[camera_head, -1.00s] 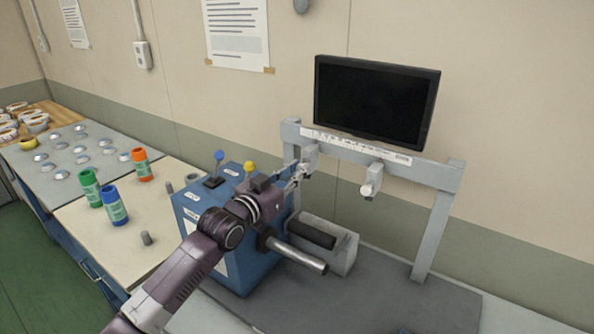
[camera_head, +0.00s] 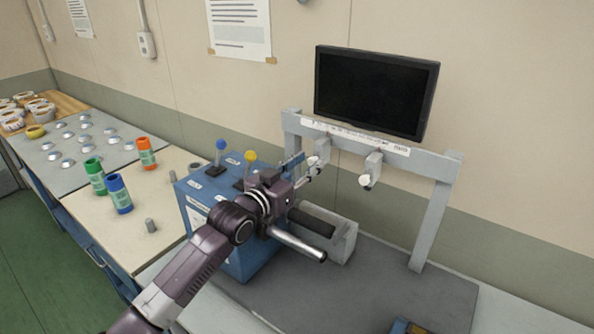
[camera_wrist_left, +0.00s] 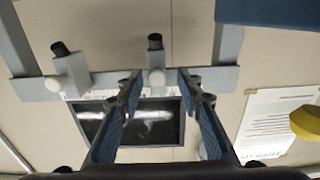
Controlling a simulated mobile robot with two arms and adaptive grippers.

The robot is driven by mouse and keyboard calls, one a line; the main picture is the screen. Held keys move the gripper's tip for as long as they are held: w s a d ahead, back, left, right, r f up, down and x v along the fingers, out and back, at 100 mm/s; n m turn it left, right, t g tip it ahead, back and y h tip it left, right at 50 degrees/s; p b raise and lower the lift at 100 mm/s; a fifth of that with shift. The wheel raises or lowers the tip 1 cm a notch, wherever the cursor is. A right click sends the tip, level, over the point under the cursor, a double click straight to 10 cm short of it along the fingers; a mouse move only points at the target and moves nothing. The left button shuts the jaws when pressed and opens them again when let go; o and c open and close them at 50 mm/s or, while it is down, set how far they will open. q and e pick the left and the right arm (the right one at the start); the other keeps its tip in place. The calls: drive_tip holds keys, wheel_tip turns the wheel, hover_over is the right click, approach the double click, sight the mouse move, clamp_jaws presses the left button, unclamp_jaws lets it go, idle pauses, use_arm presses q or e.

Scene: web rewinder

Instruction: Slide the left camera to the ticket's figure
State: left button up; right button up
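The left camera (camera_head: 323,149) is a small grey block with a pale round front, hanging on the grey rail (camera_head: 425,163) below the monitor. My left gripper (camera_head: 314,168) is at this camera, partly covering it. In the left wrist view the gripper (camera_wrist_left: 160,84) is open, its blue-padded fingers apart on either side of the left camera (camera_wrist_left: 155,78), with gaps visible at both sides. The right camera (camera_head: 374,163) hangs farther right on the rail. A white scale strip (camera_head: 355,135) runs along the rail; its figures are too small to read. I cannot identify the ticket.
A dark monitor (camera_head: 376,92) stands above the rail. The blue machine box (camera_head: 200,205) with blue and yellow knobbed levers is beside my left arm. A metal roller (camera_head: 300,243) sticks out below the gripper. Coloured bottles (camera_head: 118,194) stand on the left bench.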

use_arm(q)
drive_tip(key=v, duration=1.1)
drive_tip(key=shift+s+a, duration=0.2)
drive_tip(key=shift+a, duration=0.15)
